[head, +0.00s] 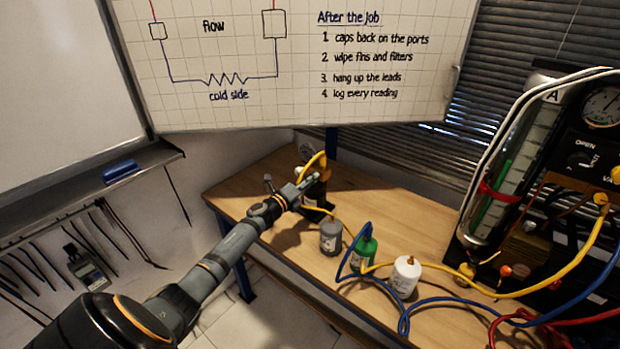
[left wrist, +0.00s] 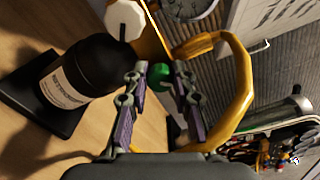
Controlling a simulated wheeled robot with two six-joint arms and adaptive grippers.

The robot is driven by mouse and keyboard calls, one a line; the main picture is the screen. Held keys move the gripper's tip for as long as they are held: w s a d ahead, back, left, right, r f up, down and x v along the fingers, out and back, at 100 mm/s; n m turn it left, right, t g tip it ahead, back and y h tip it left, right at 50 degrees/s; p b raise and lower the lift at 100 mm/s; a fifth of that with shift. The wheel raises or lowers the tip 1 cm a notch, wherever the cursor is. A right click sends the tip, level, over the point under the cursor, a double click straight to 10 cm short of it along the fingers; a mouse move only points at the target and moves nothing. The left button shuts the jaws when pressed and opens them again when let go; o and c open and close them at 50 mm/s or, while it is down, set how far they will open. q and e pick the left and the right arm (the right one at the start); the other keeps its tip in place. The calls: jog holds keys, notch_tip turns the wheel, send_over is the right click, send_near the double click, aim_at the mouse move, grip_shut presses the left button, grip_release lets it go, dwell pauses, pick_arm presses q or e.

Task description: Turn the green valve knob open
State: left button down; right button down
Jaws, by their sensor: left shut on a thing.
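The green valve knob (left wrist: 159,76) shows in the left wrist view, between the fingertips of my left gripper (left wrist: 159,72). The gripper is shut on the knob, and its fingers hide part of the knob's sides. In the head view my left gripper (head: 296,188) reaches the back left of the wooden table, at a dark bottle (head: 316,193) with a yellow hose. The knob's turn angle cannot be told. My right gripper is not in view.
A yellow hose (left wrist: 244,85) arches close beside the right finger. A black labelled bottle (left wrist: 90,65) stands left of the fingers. Grey (head: 330,238), green (head: 364,252) and white (head: 405,277) containers stand in front, among hoses. The gauge panel (head: 585,150) is at right.

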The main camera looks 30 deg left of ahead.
pick_arm(q)
jog(key=shift+n+p, duration=1.6)
jog(key=shift+n, duration=1.9)
jog(key=c, duration=1.1)
grip_release()
jog(key=shift+f, duration=0.1)
jog(key=s, duration=0.8)
jog(key=s+a, duration=0.1)
jog(key=s, duration=0.3)
jog(key=shift+a, duration=0.1)
